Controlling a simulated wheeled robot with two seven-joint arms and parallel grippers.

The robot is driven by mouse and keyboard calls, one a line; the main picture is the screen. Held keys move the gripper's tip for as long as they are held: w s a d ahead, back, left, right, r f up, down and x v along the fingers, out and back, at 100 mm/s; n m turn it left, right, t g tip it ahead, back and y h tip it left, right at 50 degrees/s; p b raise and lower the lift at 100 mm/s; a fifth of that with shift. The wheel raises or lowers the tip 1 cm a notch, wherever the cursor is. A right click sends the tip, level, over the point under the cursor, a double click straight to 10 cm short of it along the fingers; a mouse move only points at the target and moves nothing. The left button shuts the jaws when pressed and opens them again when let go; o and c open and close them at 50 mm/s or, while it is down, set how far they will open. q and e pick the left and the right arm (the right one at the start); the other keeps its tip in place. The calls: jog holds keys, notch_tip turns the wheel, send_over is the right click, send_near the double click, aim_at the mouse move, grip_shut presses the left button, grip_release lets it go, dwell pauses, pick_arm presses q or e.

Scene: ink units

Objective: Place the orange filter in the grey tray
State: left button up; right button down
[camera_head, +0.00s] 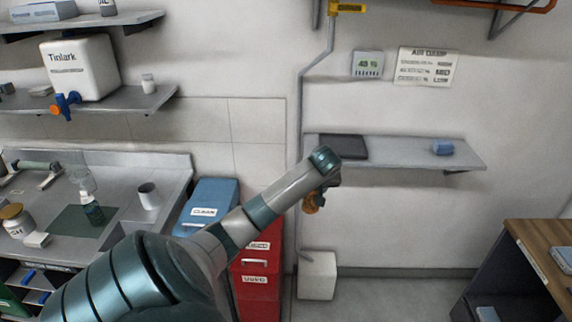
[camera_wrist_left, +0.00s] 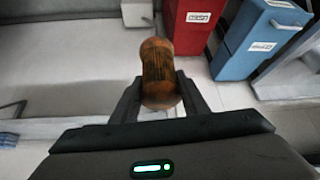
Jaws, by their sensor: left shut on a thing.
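The orange filter (camera_wrist_left: 158,72) is a rounded, orange-brown piece standing between the two fingers of my left gripper (camera_wrist_left: 160,92), which is shut on it. In the head view the orange filter (camera_head: 312,203) hangs below the end of my left arm, in front of the wall and lower than the wall shelf. A flat dark grey tray (camera_head: 343,147) lies on the left part of that shelf, partly behind my left wrist. The filter is apart from the tray. My right gripper is not in view.
The wall shelf (camera_head: 400,153) has bare room between the tray and a blue block (camera_head: 443,147). Below are a blue bin (camera_head: 208,197), a red cabinet (camera_head: 258,285) and a white box (camera_head: 318,276). A wooden-topped desk (camera_head: 545,247) stands at right.

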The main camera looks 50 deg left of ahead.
pick_arm(q)
jog(key=w+d+r+m+t, duration=0.1)
jog(key=w+d+r, duration=0.15)
jog(key=d, duration=0.65)
jog(key=w+d+r+m, duration=0.1)
jog(key=w+d, duration=0.2)
jog(key=d, duration=0.5)
jog(key=w+d+r+m+t+h+b, duration=0.15)
jog(key=d+r+m+h, duration=0.4)
jog(key=d+r, duration=1.15)
jog(key=s+d+f+m+b, duration=0.4)
jog(key=d+f+b, duration=0.3)
jog(key=f+b, duration=0.3)
jog(key=t+b, duration=0.1)
jog(key=b, duration=0.3)
jog(key=shift+s+d+m, duration=0.25)
jog(key=shift+d+m, duration=0.05)
jog(key=shift+m, duration=0.05)
